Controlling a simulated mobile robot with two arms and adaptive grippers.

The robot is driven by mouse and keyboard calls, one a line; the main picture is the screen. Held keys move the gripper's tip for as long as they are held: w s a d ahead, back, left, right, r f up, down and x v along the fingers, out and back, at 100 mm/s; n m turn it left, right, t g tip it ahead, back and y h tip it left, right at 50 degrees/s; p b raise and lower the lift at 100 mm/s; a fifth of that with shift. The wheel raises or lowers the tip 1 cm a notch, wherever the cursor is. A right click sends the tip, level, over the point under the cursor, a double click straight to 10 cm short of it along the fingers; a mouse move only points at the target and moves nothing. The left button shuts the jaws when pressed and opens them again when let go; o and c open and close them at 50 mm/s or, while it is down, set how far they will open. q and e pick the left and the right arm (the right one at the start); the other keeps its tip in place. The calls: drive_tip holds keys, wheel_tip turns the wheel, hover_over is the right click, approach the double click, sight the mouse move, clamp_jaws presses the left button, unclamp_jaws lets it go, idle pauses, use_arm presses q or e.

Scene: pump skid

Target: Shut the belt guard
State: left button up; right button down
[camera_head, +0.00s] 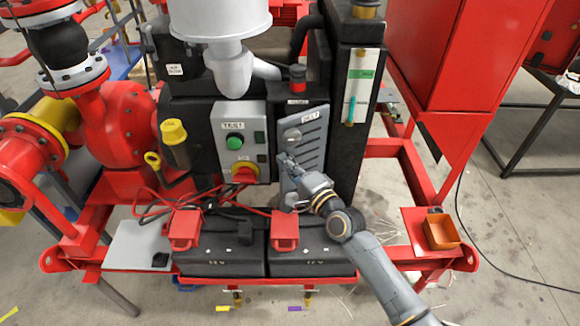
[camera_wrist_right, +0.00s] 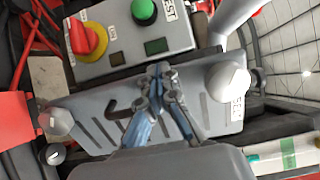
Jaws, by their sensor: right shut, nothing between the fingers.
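The belt guard (camera_head: 314,142) is a grey slotted plate with a BELT label, right of the grey control box in the head view. In the right wrist view the guard (camera_wrist_right: 92,122) lies across the middle, with a light knob near each end and a dark hook-shaped part on its face. I cannot tell whether it sits flush. My right gripper (camera_head: 284,160) is at the guard's left side in the head view. In the wrist view the right gripper (camera_wrist_right: 158,72) has its fingertips together, empty, over the guard's edge nearest the control box; contact is unclear. My left gripper is out of view.
The control box (camera_head: 241,115) with a green button and red-yellow switch stands close left of the guard. Below are black batteries (camera_head: 222,262) with red clamps and cables. A sight gauge (camera_head: 361,85) stands to the right. An orange tray (camera_head: 441,232) sits on the frame at right.

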drive_tip(key=shift+w+d+b+x, duration=0.15)
drive_tip(key=shift+b+x, duration=0.65)
drive_tip(key=shift+x, duration=0.5)
drive_tip(key=shift+w+d+b+x, duration=0.15)
drive_tip(key=shift+b+x, duration=0.6)
drive_tip(key=shift+x, duration=0.6)
drive_tip(key=shift+d+b+x, duration=0.15)
drive_tip(key=shift+b+x, duration=0.65)
drive_tip(key=shift+x, duration=0.5)
